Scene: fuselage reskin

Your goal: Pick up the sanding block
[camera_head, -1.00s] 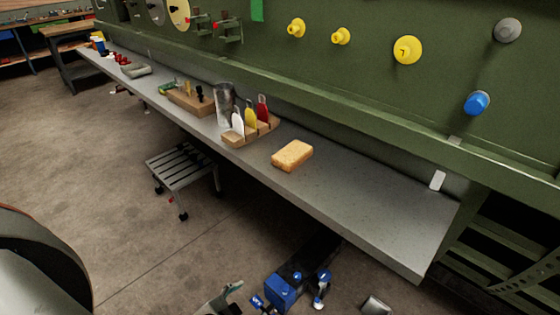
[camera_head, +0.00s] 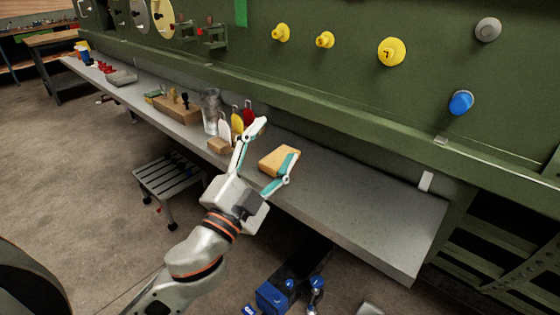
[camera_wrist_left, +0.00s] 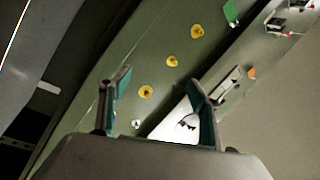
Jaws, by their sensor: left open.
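The sanding block (camera_head: 275,158) is a tan-yellow block lying flat on the grey shelf, partly covered by one finger of my left gripper. My left gripper (camera_head: 276,141) is open, its two fingers spread on either side of the block as seen from the head. Whether it touches the block or hangs above or in front of it I cannot tell. In the left wrist view the open fingers (camera_wrist_left: 158,88) show with nothing clear between them, and I do not make out the block there. My right gripper is not in view.
A wooden holder (camera_head: 218,146) with white, yellow and red-handled tools stands close left of the block, beside a metal cup (camera_head: 210,110). The green panel (camera_head: 340,95) rises behind the shelf. The shelf (camera_head: 370,210) to the right is mostly bare. A step stool (camera_head: 172,178) stands below.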

